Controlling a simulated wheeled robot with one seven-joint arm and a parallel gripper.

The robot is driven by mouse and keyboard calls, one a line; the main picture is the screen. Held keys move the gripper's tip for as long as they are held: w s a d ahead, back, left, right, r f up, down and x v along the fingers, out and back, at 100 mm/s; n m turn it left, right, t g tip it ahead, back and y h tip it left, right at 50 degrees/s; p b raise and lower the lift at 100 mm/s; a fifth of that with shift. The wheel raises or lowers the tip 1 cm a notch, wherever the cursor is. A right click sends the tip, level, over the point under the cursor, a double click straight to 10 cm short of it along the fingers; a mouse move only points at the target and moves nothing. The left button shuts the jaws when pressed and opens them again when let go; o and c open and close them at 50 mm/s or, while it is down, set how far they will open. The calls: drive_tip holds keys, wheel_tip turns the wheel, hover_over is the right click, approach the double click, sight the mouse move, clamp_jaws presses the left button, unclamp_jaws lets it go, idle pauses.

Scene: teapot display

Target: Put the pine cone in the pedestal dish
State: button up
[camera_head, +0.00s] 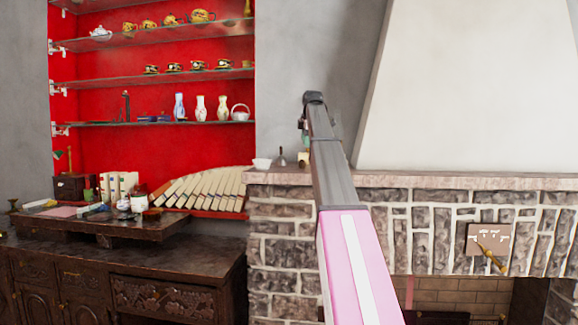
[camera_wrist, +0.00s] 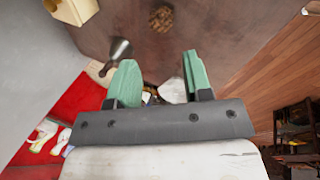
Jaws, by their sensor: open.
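The pine cone (camera_wrist: 160,19), small, brown and scaly, lies on the brown mantel top at the upper middle of the wrist view. I cannot make it out in the head view, where my arm covers part of the mantel. A white bowl (camera_head: 262,163), which looks like the pedestal dish, stands at the mantel's left end. A white shape (camera_wrist: 172,88) between my fingers in the wrist view may be the same dish, partly hidden. My gripper (camera_wrist: 159,62) is open and empty above the mantel, with its green fingers apart and the pine cone beyond their tips.
A small dark bell-like object (camera_head: 282,157) stands beside the bowl; it also shows in the wrist view (camera_wrist: 120,48). A cream block (camera_head: 304,158) is close by. The stone mantel (camera_head: 460,181) is clear to the right. Shelves with vases (camera_head: 200,108) are at left.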

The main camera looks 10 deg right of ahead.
sight(303, 161)
drive_tip(key=shift+n, duration=0.4)
drive_tip(key=x, duration=1.1)
drive_tip(key=shift+a, duration=0.3)
drive_tip(key=shift+r, duration=0.1)
drive_tip(key=c, duration=0.6)
drive_tip(key=shift+c, duration=0.3)
